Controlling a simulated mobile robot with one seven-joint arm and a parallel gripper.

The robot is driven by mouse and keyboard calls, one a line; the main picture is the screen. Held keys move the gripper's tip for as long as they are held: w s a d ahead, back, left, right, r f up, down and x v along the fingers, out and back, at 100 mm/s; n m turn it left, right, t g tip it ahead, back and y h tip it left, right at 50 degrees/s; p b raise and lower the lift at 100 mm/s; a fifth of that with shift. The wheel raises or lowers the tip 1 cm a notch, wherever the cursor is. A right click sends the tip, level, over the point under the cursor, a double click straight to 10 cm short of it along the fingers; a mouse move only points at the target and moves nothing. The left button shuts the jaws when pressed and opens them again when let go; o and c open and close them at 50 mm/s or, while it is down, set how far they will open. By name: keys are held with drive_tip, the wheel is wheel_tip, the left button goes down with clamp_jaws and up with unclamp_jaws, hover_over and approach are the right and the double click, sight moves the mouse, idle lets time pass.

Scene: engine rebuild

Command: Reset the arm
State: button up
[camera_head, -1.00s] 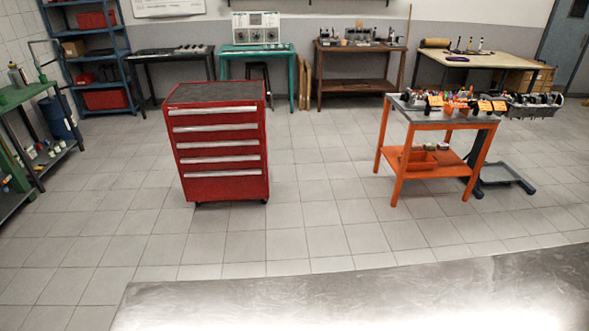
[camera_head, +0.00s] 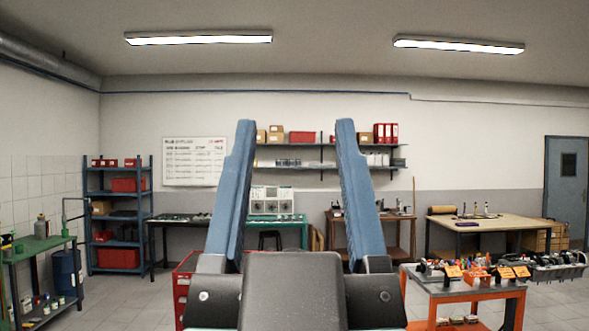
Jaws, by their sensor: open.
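My gripper (camera_head: 294,130) is raised in front of the camera in the middle of the view. Its two long blue fingers point up and stand wide apart, open, with nothing between them. Its dark body fills the bottom centre and hides most of the red tool cabinet (camera_head: 183,284) behind it.
An orange cart (camera_head: 462,293) with several small parts stands at the right. A green bench (camera_head: 38,246) and blue shelving (camera_head: 118,216) are at the left. Workbenches line the back wall, including a wooden-topped table (camera_head: 490,227). Wall shelves (camera_head: 325,168) show between my fingers.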

drive_tip(key=shift+f, duration=0.15)
wheel_tip(320, 180, down, 7)
drive_tip(key=b, duration=0.7)
drive_tip(key=shift+w, duration=0.15)
